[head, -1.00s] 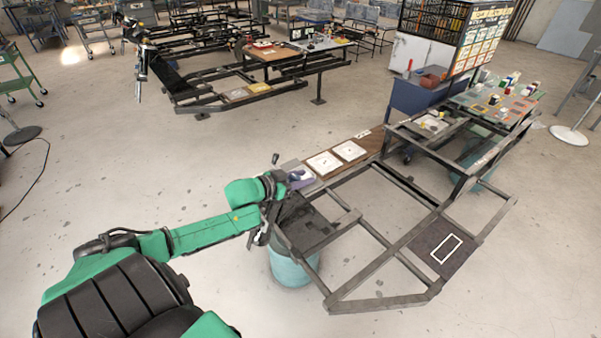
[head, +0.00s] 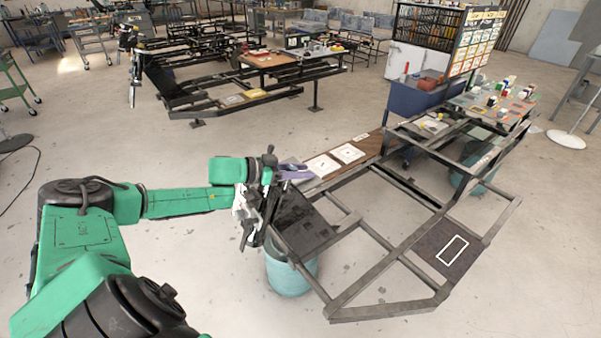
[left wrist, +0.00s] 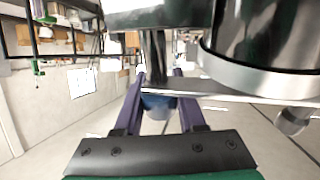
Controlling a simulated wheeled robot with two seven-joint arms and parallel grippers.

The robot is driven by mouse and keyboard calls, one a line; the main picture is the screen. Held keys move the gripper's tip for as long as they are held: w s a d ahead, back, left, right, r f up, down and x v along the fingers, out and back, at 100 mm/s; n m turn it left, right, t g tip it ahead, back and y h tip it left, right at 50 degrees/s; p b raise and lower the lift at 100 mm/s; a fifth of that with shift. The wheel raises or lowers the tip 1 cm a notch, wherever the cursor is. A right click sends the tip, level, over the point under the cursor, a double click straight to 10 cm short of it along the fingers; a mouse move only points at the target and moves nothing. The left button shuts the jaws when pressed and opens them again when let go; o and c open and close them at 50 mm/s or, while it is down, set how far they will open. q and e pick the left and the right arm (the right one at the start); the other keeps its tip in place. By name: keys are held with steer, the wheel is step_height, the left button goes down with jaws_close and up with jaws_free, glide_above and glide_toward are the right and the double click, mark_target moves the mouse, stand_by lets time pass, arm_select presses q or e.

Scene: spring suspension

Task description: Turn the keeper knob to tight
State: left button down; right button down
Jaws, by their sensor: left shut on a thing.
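My left gripper (left wrist: 159,76) has two purple fingers, which reach forward in the left wrist view. They are shut on a dark blue knob (left wrist: 158,103), which shows between them under a pale metal bar (left wrist: 205,88). I take this as the keeper knob; its marks cannot be read. A dark upright post (left wrist: 154,55) stands just beyond. In the head view my left wrist (head: 250,172) is at the left corner of the near dark frame (head: 385,291). My right gripper is not in view.
A large dark cylinder with a bright metal rim (left wrist: 262,78) is close on the right in the left wrist view. A teal bin (head: 291,275) stands below the frame's left corner. White square plates (head: 323,165) lie on a brown board behind. The floor at left is open.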

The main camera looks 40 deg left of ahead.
arm_select(q)
steer(key=c, duration=0.5)
jaws_free()
steer(key=shift+p+v, duration=0.35)
steer(key=shift+v, duration=1.2)
steer(key=p+v, duration=0.1)
steer(key=v, duration=0.2)
steer(key=shift+s+a+r, duration=0.1)
steer(key=shift+r, duration=0.2)
steer(key=v, duration=0.8)
steer(key=shift+f, duration=0.15)
